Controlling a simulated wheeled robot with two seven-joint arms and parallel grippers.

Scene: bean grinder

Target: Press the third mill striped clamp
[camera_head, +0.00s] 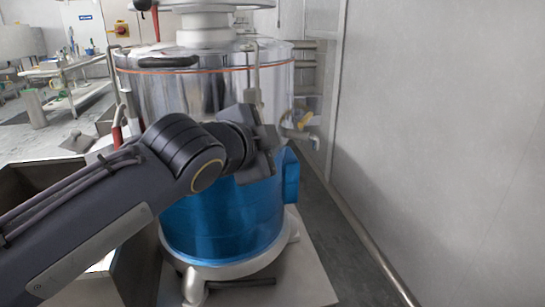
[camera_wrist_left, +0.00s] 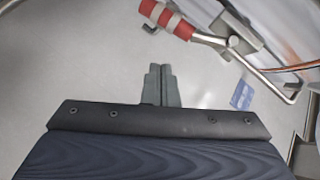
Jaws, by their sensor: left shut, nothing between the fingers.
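The mill is a large drum with a shiny steel upper part (camera_head: 175,92) and a blue lower part (camera_head: 225,215). A clamp handle with red and white stripes (camera_wrist_left: 168,17) is at the top of the left wrist view, joined to a metal rod that runs right. In the head view a red clamp handle (camera_head: 117,132) hangs at the drum's left side. My left gripper (camera_wrist_left: 158,72) is shut and empty, below and apart from the striped handle in the wrist view. In the head view my left arm crosses in front of the drum and hides part of it; the fingertips are not clear there.
A valve-like fitting (camera_head: 298,127) sticks out at the drum's right. A plain grey wall (camera_head: 440,130) stands further right, with a strip of floor between. A dark open bin (camera_head: 45,175) is at the left. A bench (camera_head: 65,72) stands behind.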

